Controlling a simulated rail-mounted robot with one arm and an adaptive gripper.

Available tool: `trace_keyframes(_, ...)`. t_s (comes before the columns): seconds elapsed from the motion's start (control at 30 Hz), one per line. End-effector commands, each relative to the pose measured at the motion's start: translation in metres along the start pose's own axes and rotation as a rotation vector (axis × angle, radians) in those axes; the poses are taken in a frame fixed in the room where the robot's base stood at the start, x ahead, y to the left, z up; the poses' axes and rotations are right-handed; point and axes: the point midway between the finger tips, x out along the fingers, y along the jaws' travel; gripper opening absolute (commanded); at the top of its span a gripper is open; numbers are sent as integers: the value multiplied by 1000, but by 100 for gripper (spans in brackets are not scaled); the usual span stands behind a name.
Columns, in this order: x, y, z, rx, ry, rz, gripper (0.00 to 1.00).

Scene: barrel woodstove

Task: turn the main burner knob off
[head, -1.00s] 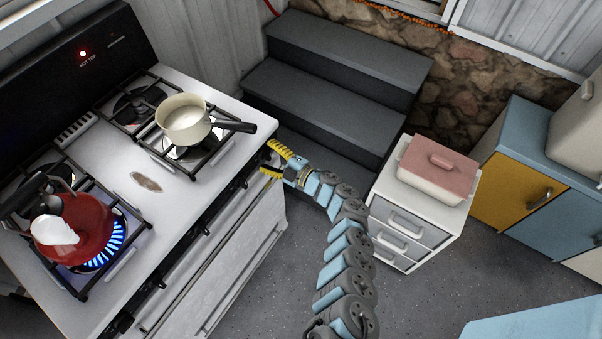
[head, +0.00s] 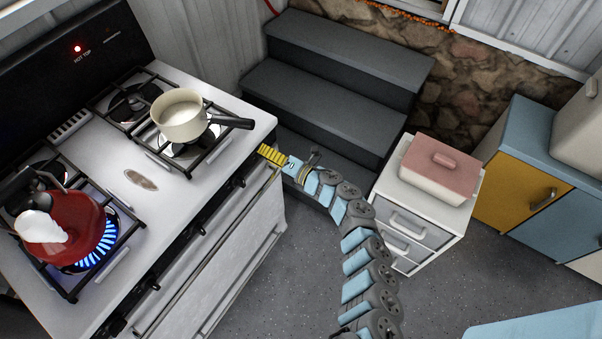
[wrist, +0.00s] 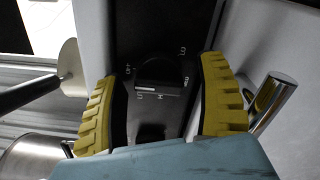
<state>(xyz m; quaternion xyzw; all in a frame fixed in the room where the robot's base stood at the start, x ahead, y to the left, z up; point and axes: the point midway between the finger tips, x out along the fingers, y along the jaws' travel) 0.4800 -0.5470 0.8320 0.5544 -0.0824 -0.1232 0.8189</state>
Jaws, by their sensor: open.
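A black knob (wrist: 160,72) with pale markings around it sits on the stove's dark front panel, between my fingers in the wrist view. My gripper (wrist: 157,75) is open, its yellow ribbed fingers on either side of the knob; I cannot tell whether they touch it. In the head view my gripper (head: 270,155) is at the right end of the stove front, hiding that knob. The stove (head: 165,205) has a blue flame (head: 100,246) burning under a red kettle (head: 68,232) at the left.
A cream saucepan (head: 180,117) stands on a right burner, its dark handle pointing right above my gripper. A metal bar (wrist: 272,103) is close to the right finger. Dark steps (head: 320,110) and a white drawer unit (head: 418,222) with a pink-lidded dish (head: 438,170) stand to the right.

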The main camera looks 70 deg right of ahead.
Motion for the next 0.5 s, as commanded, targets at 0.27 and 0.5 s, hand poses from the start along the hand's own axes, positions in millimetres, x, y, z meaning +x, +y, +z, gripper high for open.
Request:
trace_keyframes(0.27, 1, 7, 3, -218, -3, 4, 74)
trace_keyframes(0.5, 0, 6, 4, -330, -4, 1, 74)
